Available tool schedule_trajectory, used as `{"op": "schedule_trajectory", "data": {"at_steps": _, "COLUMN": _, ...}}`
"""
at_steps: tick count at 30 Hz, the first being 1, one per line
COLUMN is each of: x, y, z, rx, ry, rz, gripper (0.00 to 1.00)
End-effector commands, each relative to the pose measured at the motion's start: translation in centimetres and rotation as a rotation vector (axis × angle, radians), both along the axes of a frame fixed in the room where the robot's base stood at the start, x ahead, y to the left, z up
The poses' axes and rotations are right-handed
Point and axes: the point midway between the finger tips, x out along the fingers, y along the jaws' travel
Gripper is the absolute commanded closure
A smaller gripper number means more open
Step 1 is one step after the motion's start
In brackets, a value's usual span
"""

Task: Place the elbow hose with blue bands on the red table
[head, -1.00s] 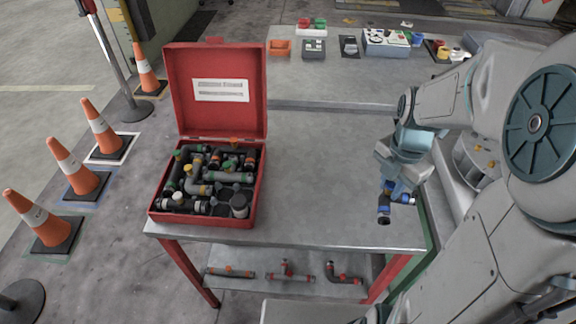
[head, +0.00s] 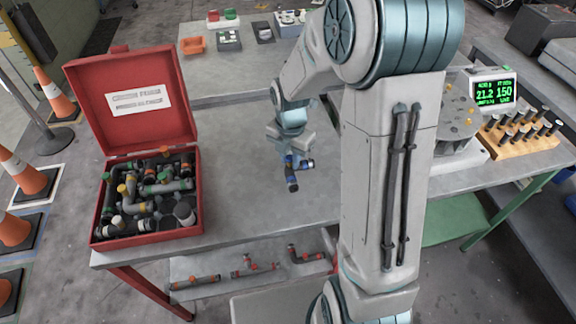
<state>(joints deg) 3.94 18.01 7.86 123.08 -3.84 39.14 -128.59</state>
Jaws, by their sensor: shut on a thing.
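The elbow hose with blue bands (head: 292,178) is dark, with blue rings near its ends. My gripper (head: 291,157) is shut on it and points down. The red table (head: 245,205) has a grey top and red legs. The hose is over the front right part of that top. I cannot tell whether it touches the surface or hangs just above it. My arm hides part of the table's right side.
An open red case (head: 152,238) full of hoses stands on the table's left. Several hoses with red bands (head: 252,266) lie on the lower shelf. Orange cones (head: 30,178) stand on the floor at left. A display (head: 490,90) and a wooden rack (head: 520,137) are at right. The table's middle is clear.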

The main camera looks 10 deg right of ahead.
Motion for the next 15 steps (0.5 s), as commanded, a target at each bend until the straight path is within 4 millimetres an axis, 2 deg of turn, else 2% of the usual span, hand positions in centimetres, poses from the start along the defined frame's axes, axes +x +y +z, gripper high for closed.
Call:
{"op": "schedule_trajectory", "data": {"at_steps": 4, "x": 0.2, "y": 0.2, "z": -0.9, "rx": 0.000, "ry": 0.003, "rz": 0.000, "gripper": 1.00}}
{"op": "schedule_trajectory", "data": {"at_steps": 10, "x": 0.2, "y": 0.2, "z": -3.7, "rx": 0.000, "ry": 0.003, "rz": 0.001, "gripper": 1.00}}
{"op": "schedule_trajectory", "data": {"at_steps": 15, "x": 0.3, "y": 0.2, "z": -4.2, "rx": 0.000, "ry": -0.001, "rz": 0.001, "gripper": 1.00}}
